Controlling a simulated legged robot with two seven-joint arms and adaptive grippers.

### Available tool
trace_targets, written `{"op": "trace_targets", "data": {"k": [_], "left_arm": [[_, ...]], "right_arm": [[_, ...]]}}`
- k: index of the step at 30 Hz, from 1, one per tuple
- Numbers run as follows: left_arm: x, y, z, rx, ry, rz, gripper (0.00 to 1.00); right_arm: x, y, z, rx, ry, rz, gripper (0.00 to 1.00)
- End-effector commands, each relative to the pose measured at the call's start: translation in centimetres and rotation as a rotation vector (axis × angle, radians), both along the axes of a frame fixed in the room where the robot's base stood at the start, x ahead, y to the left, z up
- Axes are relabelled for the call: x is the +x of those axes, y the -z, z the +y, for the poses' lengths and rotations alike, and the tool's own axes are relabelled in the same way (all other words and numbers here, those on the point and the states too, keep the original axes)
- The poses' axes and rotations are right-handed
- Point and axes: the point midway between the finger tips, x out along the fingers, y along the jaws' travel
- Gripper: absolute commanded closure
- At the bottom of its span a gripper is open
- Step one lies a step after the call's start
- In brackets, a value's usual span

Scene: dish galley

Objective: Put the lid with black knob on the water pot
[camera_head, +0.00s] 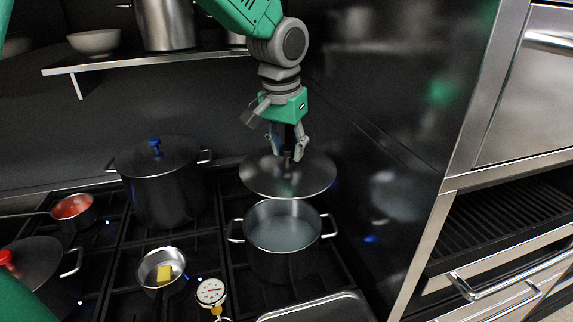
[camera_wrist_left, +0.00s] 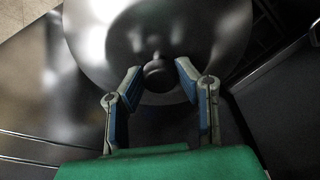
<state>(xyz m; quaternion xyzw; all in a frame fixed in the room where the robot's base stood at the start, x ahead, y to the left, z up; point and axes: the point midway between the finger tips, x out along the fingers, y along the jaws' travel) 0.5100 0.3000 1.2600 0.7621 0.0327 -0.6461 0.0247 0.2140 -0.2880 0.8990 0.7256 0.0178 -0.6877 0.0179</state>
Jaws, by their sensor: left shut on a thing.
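The lid (camera_head: 262,178), a wide shiny metal disc, hangs roughly level above the water pot (camera_head: 284,265). My left gripper (camera_head: 288,152) is shut on its black knob (camera_head: 287,160). In the left wrist view the lid (camera_wrist_left: 215,35) fills the upper middle, with the knob (camera_wrist_left: 157,74) between the fingertips of the left gripper (camera_wrist_left: 160,70). The water pot is open, with two side handles and pale water inside. The lid is apart from the pot, a little above and toward its back rim. My right gripper is not in view.
A dark pot with a blue-knobbed lid (camera_head: 155,157) stands at back left. A red-knobbed lid (camera_head: 32,262), a pan of red food (camera_head: 72,206), a small pan with a yellow block (camera_head: 164,273) and a dial thermometer (camera_head: 211,292) are nearby. A dark wall (camera_head: 385,150) stands close right.

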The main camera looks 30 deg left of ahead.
Motion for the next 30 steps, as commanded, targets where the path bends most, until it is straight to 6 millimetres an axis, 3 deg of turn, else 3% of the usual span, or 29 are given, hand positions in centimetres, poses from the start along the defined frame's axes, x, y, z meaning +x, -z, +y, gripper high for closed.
{"op": "trace_targets", "data": {"k": [6, 12, 23, 30], "left_arm": [[-0.1, 3.5, 1.0, -0.009, -0.003, 0.004, 1.00], [-0.1, 6.1, 0.8, -0.007, -0.003, 0.002, 1.00], [0.1, 8.4, 0.3, -0.001, -0.002, 0.002, 1.00], [0.1, 10.9, 0.9, -0.006, -0.001, 0.001, 1.00]], "right_arm": [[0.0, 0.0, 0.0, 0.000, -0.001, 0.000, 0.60], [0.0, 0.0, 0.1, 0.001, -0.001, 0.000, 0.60], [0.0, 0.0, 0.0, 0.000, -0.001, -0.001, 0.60], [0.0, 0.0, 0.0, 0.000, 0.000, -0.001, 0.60]]}}
